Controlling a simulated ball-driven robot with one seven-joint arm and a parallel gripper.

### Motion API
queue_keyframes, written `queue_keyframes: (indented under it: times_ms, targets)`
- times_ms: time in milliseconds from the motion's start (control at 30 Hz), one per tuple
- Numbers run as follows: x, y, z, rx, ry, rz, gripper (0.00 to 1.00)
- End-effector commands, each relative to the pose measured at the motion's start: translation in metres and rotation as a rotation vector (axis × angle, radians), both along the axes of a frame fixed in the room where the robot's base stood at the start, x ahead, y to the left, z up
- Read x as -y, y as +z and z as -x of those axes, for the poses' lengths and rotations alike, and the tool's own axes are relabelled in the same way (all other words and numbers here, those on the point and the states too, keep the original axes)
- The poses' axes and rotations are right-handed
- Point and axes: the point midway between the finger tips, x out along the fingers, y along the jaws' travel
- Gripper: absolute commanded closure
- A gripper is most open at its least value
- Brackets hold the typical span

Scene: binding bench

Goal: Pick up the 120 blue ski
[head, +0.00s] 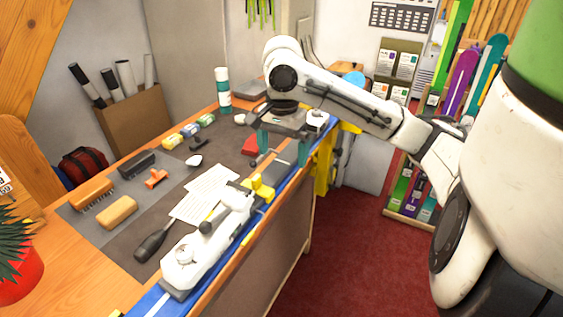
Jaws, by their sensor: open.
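A long blue ski (148,302) lies along the front edge of the bench, from the bottom left up towards my gripper. A white binding or jig (205,248) sits over its near part and hides some of it. No number is readable on the ski. My gripper (283,148) is open over the far part of the ski, with its teal fingers pointing down and spread apart. It appears empty. I cannot tell whether the fingers touch the ski.
A yellow clamp (262,188) and yellow stand (323,165) are near the ski. Upright skis (461,82) stand at the right. Red carpet (340,250) is clear.

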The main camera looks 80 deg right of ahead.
Motion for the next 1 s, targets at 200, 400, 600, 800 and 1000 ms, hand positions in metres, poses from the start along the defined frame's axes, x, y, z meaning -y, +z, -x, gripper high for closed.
queue_keyframes:
  times_ms: [200,400,600,800,1000]
  targets:
    - [-0.001,-0.027,-0.002,0.001,-0.001,-0.003,0.0]
    - [-0.001,-0.031,-0.002,0.0,0.0,0.001,0.0]
    - [-0.001,-0.031,-0.002,0.0,0.0,0.001,0.0]
    - [-0.001,-0.032,-0.002,0.0,0.0,-0.001,0.0]
    - [-0.001,-0.035,-0.002,0.0,0.0,0.0,0.0]
